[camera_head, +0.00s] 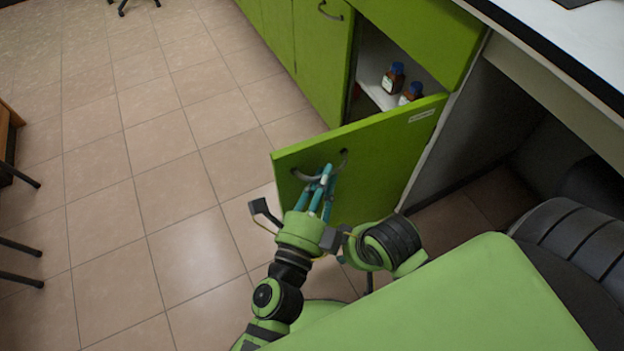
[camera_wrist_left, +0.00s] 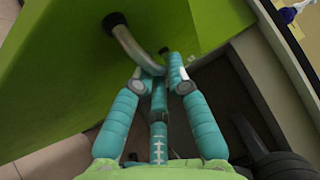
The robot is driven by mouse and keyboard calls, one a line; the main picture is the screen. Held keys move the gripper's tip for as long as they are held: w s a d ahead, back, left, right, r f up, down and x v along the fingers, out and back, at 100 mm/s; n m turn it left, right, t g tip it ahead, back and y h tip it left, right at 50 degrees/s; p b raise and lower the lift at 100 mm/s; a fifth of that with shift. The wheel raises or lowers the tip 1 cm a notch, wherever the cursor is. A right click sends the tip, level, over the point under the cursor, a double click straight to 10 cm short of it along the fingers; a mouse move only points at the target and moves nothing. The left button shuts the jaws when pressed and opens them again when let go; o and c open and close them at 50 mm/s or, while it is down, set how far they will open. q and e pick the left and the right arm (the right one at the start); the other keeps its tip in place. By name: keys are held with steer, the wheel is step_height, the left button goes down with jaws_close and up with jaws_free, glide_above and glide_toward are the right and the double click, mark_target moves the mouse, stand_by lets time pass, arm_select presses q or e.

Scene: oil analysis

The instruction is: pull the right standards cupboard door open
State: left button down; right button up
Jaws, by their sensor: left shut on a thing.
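The right standards cupboard door (camera_head: 385,155) is green and stands ajar, swung out from the cupboard, with a small white label near its top right corner. Its curved metal handle (camera_head: 306,176) is on the door's outer face. My left gripper (camera_head: 326,172) is shut on the handle. In the left wrist view the teal fingers (camera_wrist_left: 160,75) meet around the grey handle (camera_wrist_left: 132,45), near one end of it. Two brown bottles with blue caps, one at the front (camera_head: 410,93) and one behind (camera_head: 393,78), stand on a white shelf inside. My right gripper is not in view.
The closed green door (camera_head: 322,60) with its own handle is left of the opening. A white worktop (camera_head: 560,45) is at upper right, with a dark open space under it. Tiled floor (camera_head: 150,180) lies clear to the left. Dark chair or table legs (camera_head: 20,245) stand at the left edge.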

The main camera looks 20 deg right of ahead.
arm_select(q)
steer(key=shift+s, duration=0.25)
steer(key=c, duration=1.5)
jaws_free()
steer(key=shift+s, duration=0.1)
steer(key=v, duration=1.2)
steer(key=shift+d, duration=0.1)
